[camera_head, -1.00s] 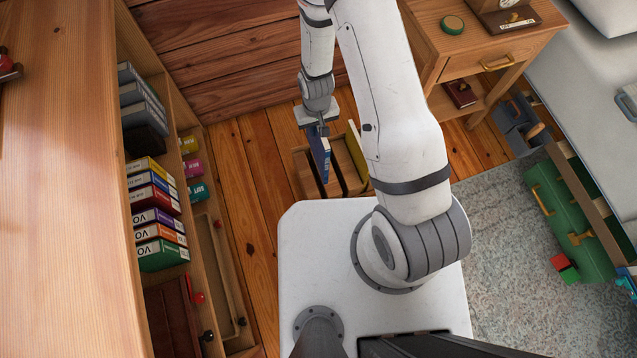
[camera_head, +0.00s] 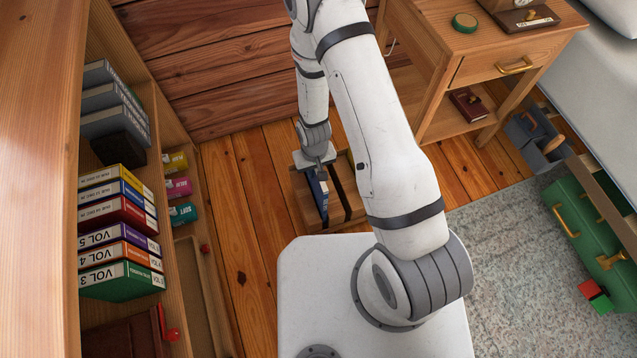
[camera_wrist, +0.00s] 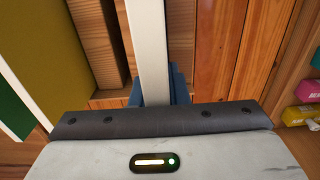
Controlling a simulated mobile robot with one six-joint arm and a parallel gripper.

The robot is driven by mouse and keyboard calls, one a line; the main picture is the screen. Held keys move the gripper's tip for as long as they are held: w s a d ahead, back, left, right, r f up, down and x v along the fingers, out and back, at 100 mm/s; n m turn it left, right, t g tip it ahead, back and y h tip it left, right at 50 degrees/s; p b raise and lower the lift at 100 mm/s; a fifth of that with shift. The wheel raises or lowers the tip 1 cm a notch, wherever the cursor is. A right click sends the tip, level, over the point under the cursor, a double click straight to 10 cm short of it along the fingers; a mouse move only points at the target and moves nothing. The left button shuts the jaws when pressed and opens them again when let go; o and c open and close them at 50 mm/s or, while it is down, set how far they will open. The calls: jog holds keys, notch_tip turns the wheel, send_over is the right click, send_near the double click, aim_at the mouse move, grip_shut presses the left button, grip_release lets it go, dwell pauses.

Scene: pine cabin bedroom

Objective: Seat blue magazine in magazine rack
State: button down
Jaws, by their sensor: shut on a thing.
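The blue magazine (camera_head: 319,190) is upright under my gripper (camera_head: 322,166) in the head view, at the left side of the wooden magazine rack (camera_head: 309,217). My gripper is shut on its upper edge. Its lower part is within the rack's outline; whether it touches the slot's floor is hidden. In the wrist view, a pale strip, seemingly the magazine's edge (camera_wrist: 151,50), runs away from my gripper (camera_wrist: 155,105). Rack wood (camera_wrist: 97,40) lies just left of it.
A yellow magazine (camera_wrist: 45,50) and a green one (camera_wrist: 12,112) show left in the wrist view. The nightstand (camera_head: 470,65) stands right of the rack, the bookshelf (camera_head: 165,110) left. Plank floor (camera_head: 250,190) is clear between bookshelf and rack.

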jog(key=shift+f+b, duration=2.25)
jog(key=shift+f, duration=0.25)
jog(key=shift+f, duration=0.2)
jog(key=c, duration=1.4)
grip_release()
jog(key=shift+r, duration=0.15)
